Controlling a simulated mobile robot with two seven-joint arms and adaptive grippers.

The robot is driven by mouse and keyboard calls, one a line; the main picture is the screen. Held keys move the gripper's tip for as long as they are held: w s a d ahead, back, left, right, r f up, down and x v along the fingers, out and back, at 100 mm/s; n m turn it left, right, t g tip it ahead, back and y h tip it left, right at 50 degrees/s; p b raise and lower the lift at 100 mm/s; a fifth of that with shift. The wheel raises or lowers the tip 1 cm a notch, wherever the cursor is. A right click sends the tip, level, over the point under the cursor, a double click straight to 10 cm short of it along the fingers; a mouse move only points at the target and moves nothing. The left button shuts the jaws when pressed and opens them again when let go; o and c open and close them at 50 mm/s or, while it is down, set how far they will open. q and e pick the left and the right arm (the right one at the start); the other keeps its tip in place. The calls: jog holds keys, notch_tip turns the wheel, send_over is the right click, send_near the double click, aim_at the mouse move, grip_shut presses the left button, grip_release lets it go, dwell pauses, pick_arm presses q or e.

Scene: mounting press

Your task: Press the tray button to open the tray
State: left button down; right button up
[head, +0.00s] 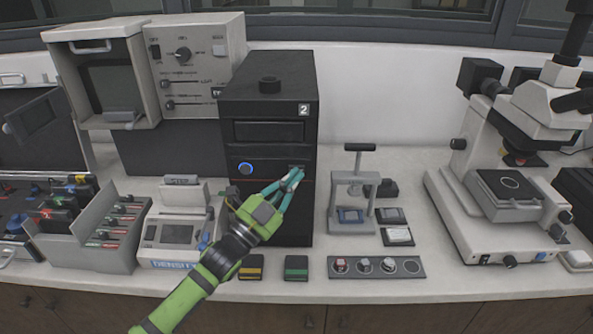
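A black tower unit (235,110) with a white "2" label stands in the middle of the bench. Its front has a wide rectangular panel (268,131) near the top, which looks flush with the front. A round button with a blue ring (246,168) is on the left of the front. A small part that may be the tray button (297,167) is at the right, partly hidden by my fingertips. My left gripper (293,177) has its teal fingers brought together, empty, at that part. I cannot tell whether they touch it. My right gripper is not in view.
A small hand press (352,205) stands to the right, with a microscope (500,180) beyond. A white device marked "DENSI" (178,235) and a grey rack (105,245) stand left. A strip with round wells (376,266) lies near the front edge.

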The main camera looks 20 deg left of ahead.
pick_arm(q)
jog(key=shift+w+a, duration=0.1)
jog(key=shift+w, duration=0.25)
dwell(0.3)
jog(key=shift+s, duration=0.15)
jog(key=shift+s+d, duration=0.2)
jog(key=shift+s, duration=0.4)
jog(key=shift+p, duration=0.3)
jog(key=s+p, duration=0.1)
jog(key=s, duration=0.1)
jog(key=s+d+p, duration=0.1)
jog(key=s, duration=0.1)
jog(key=shift+s+d, duration=0.2)
jog(key=shift+s, duration=0.2)
jog(key=shift+f, duration=0.1)
dwell(0.4)
